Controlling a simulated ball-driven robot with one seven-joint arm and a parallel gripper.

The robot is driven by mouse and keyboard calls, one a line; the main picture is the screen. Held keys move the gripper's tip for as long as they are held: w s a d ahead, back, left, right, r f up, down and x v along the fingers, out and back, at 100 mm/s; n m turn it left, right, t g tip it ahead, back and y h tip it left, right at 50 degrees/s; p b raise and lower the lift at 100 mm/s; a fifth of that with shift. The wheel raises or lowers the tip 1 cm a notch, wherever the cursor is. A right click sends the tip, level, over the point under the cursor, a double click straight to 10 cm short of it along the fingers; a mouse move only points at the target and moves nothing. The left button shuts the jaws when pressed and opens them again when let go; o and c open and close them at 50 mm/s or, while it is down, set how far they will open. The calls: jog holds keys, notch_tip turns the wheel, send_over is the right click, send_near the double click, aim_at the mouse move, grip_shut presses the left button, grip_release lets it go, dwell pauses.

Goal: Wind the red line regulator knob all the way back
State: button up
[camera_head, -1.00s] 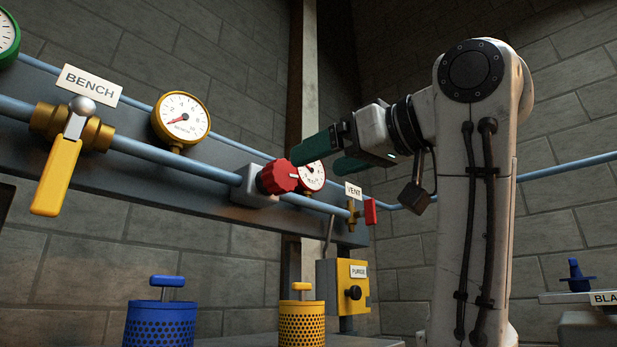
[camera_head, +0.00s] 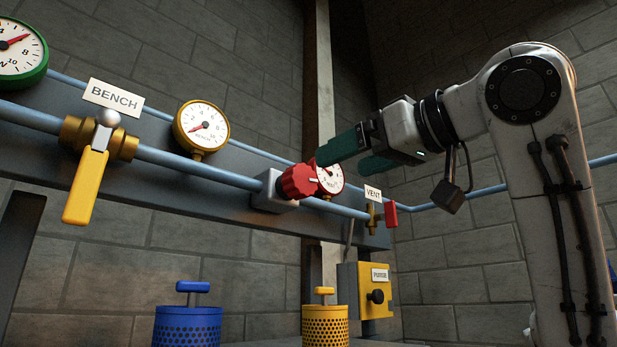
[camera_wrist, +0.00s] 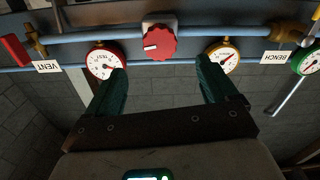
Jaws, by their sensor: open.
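The red regulator knob (camera_head: 298,182) sits on a grey block on the blue pipe, with a white mark on its face. In the wrist view the knob (camera_wrist: 159,43) lies beyond my fingertips and between their lines. My gripper (camera_head: 358,156) has dark green fingers, spread open and empty. In the wrist view the open gripper (camera_wrist: 162,75) points toward the knob, apart from it. The red-rimmed gauge (camera_head: 329,178) is beside the knob, partly hidden by it in the head view. In the wrist view this gauge (camera_wrist: 104,62) shows behind one finger.
A yellow-rimmed gauge (camera_head: 201,127) and a yellow-handled BENCH valve (camera_head: 87,184) are left of the knob. A small red-handled VENT valve (camera_head: 390,214) is to its right. A yellow PURGE box (camera_head: 376,291), blue canister (camera_head: 187,325) and yellow canister (camera_head: 325,325) stand below.

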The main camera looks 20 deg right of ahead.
aim_at(306, 180)
jog(key=p+x, duration=0.3)
jog(key=x, duration=0.6)
jog(key=shift+w, duration=0.1)
jog(key=shift+w+a+f+p, duration=0.1)
jog(key=shift+w+a+p, duration=0.1)
jog(key=shift+w+p, duration=0.3)
jog(key=shift+c, duration=0.3)
